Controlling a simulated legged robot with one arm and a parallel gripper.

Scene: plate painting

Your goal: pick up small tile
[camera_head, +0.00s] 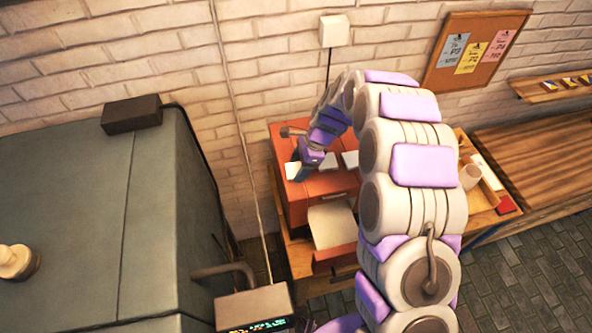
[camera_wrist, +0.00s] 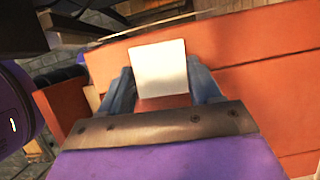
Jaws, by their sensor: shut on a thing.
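A small white square tile (camera_wrist: 160,73) is between the two blue-grey fingers of my gripper (camera_wrist: 162,88) in the wrist view. The gripper is shut on it. In the head view my gripper (camera_head: 298,170) is at the left part of the orange-red cabinet top (camera_head: 285,131), and the tile's pale face (camera_head: 292,171) shows beside it. Two other pale tiles, one (camera_head: 327,162) and another (camera_head: 350,160), lie on the cabinet top to the right. I cannot tell whether the held tile touches the cabinet.
A pale panel (camera_head: 332,225) sticks out at the cabinet's front. A large grey-green box-like unit (camera_head: 70,220) stands left. A wooden tray with a cup (camera_head: 470,177) and a wooden bench (camera_head: 540,150) are right. The brick wall closes the back.

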